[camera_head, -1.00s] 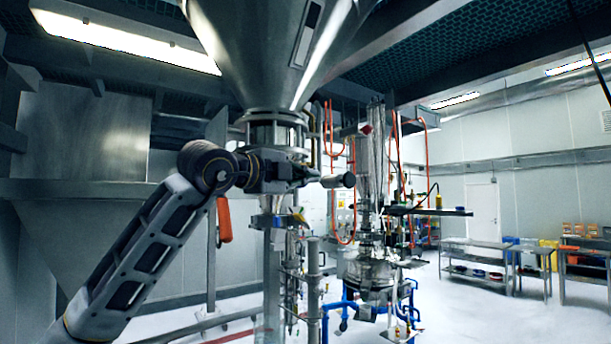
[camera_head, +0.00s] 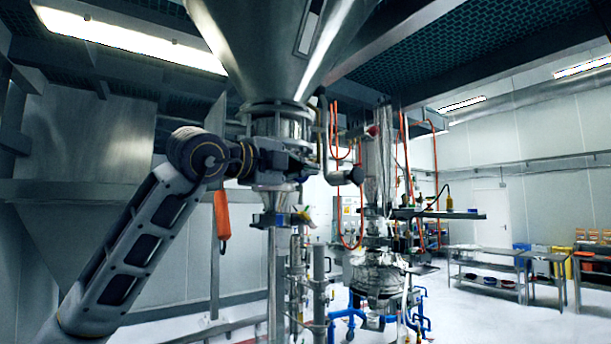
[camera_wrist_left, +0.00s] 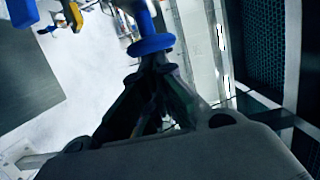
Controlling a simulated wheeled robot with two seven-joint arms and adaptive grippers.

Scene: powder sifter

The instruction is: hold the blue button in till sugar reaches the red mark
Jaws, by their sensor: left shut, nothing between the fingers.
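My left gripper (camera_head: 295,163) is in front of the steel neck under the hopper (camera_head: 285,50) in the head view, with its fingertips hard to make out. In the left wrist view my left gripper (camera_wrist_left: 157,62) is shut and empty. Its dark fingers meet just below a round blue flange-like part (camera_wrist_left: 151,44) with a blue stem. I cannot tell if this is the blue button, or if the fingers touch it. I cannot make out sugar or a red mark level. My right gripper is not in view.
A vertical column with clear tubes (camera_head: 378,170) and orange hoses stands right of the hopper neck, with blue pipes (camera_head: 350,322) low down. An orange handle (camera_head: 222,220) hangs beside my left arm. Steel tables (camera_head: 490,255) stand far right; white floor lies between.

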